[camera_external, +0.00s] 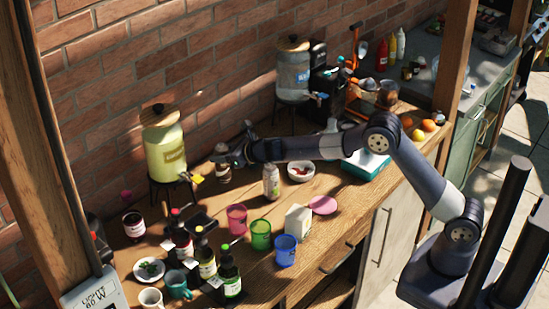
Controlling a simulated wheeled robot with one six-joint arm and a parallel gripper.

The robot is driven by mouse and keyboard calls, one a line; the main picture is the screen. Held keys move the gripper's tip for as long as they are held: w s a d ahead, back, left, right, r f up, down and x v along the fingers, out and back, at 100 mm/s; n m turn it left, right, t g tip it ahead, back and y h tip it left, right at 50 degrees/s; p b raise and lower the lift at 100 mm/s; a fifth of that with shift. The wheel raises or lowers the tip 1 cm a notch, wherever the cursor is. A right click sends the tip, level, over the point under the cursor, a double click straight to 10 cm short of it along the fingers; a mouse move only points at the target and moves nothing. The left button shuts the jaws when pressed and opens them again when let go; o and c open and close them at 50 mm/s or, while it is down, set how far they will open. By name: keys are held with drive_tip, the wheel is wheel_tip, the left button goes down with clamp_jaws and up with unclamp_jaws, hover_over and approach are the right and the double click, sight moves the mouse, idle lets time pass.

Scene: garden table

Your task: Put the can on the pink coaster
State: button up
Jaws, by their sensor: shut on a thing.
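A white carton (298,220) stands just left of the coaster. Pink (237,217), green (261,234) and blue (285,250) cups stand nearby. Dark bottles (229,275) and mugs crowd the left front.

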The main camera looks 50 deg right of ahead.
drive_tip(key=s+d+f+p, duration=0.1)
drive_tip(key=d+f, duration=0.1)
drive_tip(key=d, duration=0.5)
drive_tip(key=s+d+f+p, duration=0.1)
drive_tip(key=s+d, duration=0.1)
drive_tip(key=d, duration=0.5)
drive_tip(key=s+d+r+n+y+b, duration=0.1)
drive_tip(key=s+d+b, duration=0.15)
drive_tip(key=s, duration=0.55)
drive_tip(key=s+d+r+b, duration=0.1)
drive_tip(key=s+b, duration=0.3)
drive_tip(key=s, duration=0.3)
drive_tip(key=s+d+r+n+y+b, duration=0.15)
drive_tip(key=s+b, duration=0.25)
drive_tip(key=s, duration=0.4)
wheel_tip(320, 180, down, 10)
drive_tip(key=d+b, duration=0.1)
drive_tip(key=b, duration=0.1)
drive_tip(key=shift+r+m+h+b, duration=0.25)
drive_tip(key=shift+m+h+b, duration=0.15)
drive_tip(key=shift+m+h, duration=0.05)
drive_tip(key=shift+s, duration=0.15)
